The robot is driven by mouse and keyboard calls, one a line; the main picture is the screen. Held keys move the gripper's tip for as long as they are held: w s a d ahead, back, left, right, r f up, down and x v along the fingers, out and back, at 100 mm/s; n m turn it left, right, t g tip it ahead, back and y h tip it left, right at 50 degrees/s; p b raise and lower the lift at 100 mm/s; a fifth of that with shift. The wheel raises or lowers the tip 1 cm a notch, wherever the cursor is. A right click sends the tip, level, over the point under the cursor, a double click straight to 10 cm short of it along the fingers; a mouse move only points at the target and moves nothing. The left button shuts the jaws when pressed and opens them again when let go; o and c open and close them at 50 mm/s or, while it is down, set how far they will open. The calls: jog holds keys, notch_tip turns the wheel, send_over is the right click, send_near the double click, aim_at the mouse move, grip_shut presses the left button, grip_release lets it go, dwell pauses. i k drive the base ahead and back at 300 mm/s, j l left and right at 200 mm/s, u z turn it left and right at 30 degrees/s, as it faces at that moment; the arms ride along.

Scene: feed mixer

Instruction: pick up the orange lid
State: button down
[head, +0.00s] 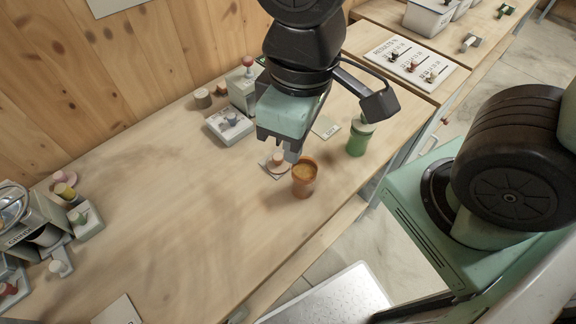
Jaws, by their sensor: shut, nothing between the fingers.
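The orange lid (275,166), small and round with a knob, lies on a pale square card on the wooden table, just left of an open orange cup (304,182). My gripper (279,150) is above the lid, pointing down, and hides part of it. Its fingers are shut and hold nothing. Whether the fingertips touch the knob cannot be told from this view.
A green jar (357,139) stands right of the cup. Behind my gripper are a grey device (231,124) and small brown pots (203,98). More equipment (38,228) stands at far left. The table's left middle is clear.

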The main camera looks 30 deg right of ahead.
aim_at(276, 164)
jog(key=j, duration=0.8)
jog(key=k+j+z, duration=0.1)
jog(key=j, duration=0.7)
